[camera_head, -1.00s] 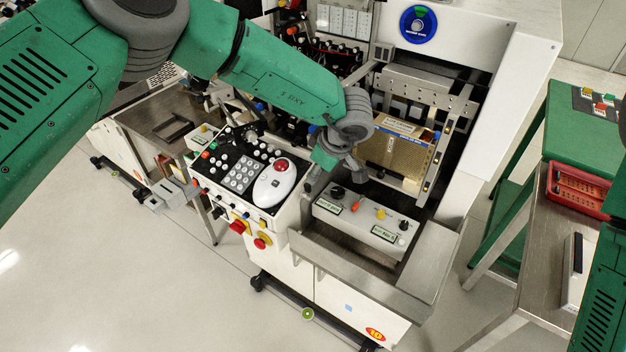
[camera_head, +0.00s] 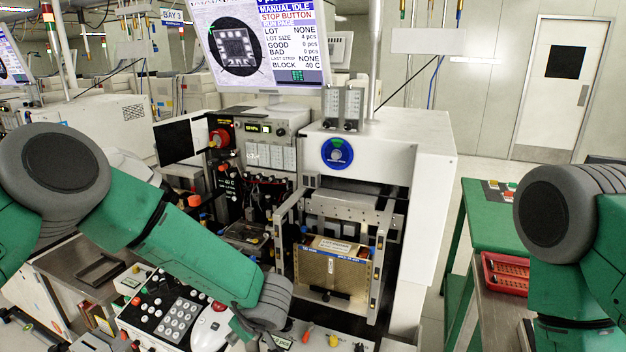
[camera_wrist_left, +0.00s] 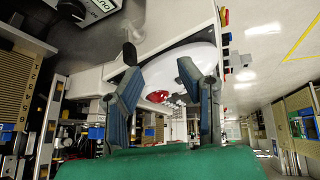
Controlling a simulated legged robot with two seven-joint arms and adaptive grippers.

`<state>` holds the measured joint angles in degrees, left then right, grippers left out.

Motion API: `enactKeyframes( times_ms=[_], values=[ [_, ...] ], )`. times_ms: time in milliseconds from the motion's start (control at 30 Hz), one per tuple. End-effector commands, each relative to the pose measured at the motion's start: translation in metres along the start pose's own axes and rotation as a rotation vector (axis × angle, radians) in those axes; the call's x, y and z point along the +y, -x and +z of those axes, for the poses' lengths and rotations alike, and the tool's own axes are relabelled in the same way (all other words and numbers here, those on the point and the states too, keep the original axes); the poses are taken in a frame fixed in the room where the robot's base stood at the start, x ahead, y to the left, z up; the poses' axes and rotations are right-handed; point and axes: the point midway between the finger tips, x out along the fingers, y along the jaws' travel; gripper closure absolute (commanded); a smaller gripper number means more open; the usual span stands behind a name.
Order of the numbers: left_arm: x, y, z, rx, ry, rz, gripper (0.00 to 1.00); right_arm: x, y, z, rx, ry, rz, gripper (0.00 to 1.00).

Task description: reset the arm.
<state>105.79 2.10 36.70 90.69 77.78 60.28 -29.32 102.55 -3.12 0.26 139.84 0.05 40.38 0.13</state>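My left arm (camera_head: 190,250) reaches in from the left, its wrist low in front of the wire bonding machine (camera_head: 430,170). My left gripper (camera_wrist_left: 158,68) shows in the left wrist view with its two blue-grey fingers apart and nothing held between them. Beyond the fingers is a white rounded housing with a red trackball (camera_wrist_left: 158,96); I cannot tell how far off it is. My right arm (camera_head: 575,240) stands at the right edge of the head view; its gripper is out of frame.
A brown-gold magazine (camera_head: 330,272) sits in the machine's metal frame. The keypad panel (camera_head: 175,318) lies below my left forearm. A monitor (camera_head: 265,45) reads MANUAL IDLE. A red tray (camera_head: 505,272) stands on the side table at right. Open floor lies right of the machine.

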Motion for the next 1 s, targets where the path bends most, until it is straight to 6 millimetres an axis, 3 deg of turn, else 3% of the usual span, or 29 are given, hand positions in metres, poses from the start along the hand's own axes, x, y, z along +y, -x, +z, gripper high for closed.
enactKeyframes(
  times_ms=[33,100,267,400,700,733,800,1000],
  values=[
    [-0.029,-0.017,0.010,0.020,-0.103,0.028,0.68,0.000,0.000,0.000,0.000,0.000,0.000,1.00],
    [-0.066,-0.035,0.023,0.025,-0.244,0.083,0.68,0.000,0.000,0.000,0.000,0.000,0.000,1.00],
    [-0.172,-0.053,0.063,-0.094,-0.555,0.169,0.68,0.000,0.000,0.000,-0.001,0.000,0.000,1.00],
    [-0.259,-0.041,0.092,-0.265,-0.737,0.188,0.68,0.000,0.000,0.000,0.000,0.000,0.000,1.00],
    [-0.394,0.017,0.122,-0.596,-0.925,0.153,0.68,0.000,0.000,0.000,0.000,0.000,0.000,1.00],
    [-0.404,0.023,0.124,-0.623,-0.935,0.149,0.68,0.000,-0.001,0.000,0.000,0.000,0.000,1.00],
    [-0.396,-0.003,0.137,-0.598,-0.939,0.162,0.68,0.000,-0.026,0.001,0.001,0.000,0.000,1.00],
    [-0.393,-0.043,0.161,-0.580,-0.964,0.176,0.68,-0.001,-0.074,0.004,-0.001,0.000,0.000,1.00]
  ],
)
